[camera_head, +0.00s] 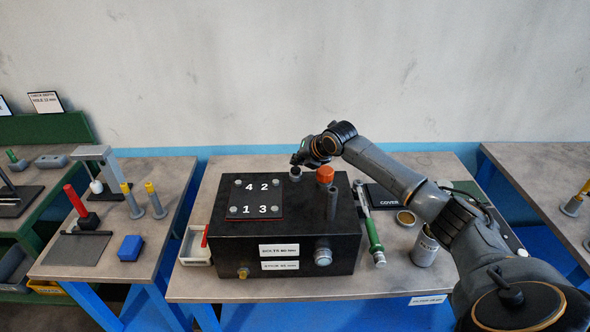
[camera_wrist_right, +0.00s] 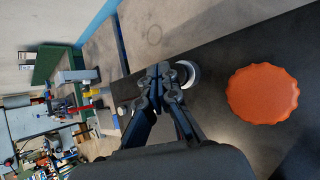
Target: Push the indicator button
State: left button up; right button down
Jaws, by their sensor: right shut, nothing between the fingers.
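A black box (camera_head: 225,242) stands on the middle table. A small grey round button-like part (camera_head: 295,173) sits on its top near the back edge, and an orange knob (camera_head: 325,174) is to its right. I cannot tell for sure which part is the indicator button. My right gripper (camera_head: 298,160) is shut and empty, pointing down just over the grey part. In the wrist view the shut fingertips (camera_wrist_right: 158,71) are beside a pale round part (camera_wrist_right: 187,74), with the orange knob (camera_wrist_right: 262,95) to the right. Contact cannot be told. My left gripper is out of view.
A numbered plate (camera_head: 256,199) lies on the box's top left. A dark upright post (camera_head: 332,203) stands at its right. A green-handled tool (camera_head: 374,235), a "COVER" plate (camera_head: 388,197) and a metal can (camera_head: 425,250) are on the table to the right, below my arm.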

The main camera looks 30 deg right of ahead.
aim_at(298, 170)
notch_tip(298, 170, up, 6)
jog(key=p, duration=0.5)
dwell(0.5)
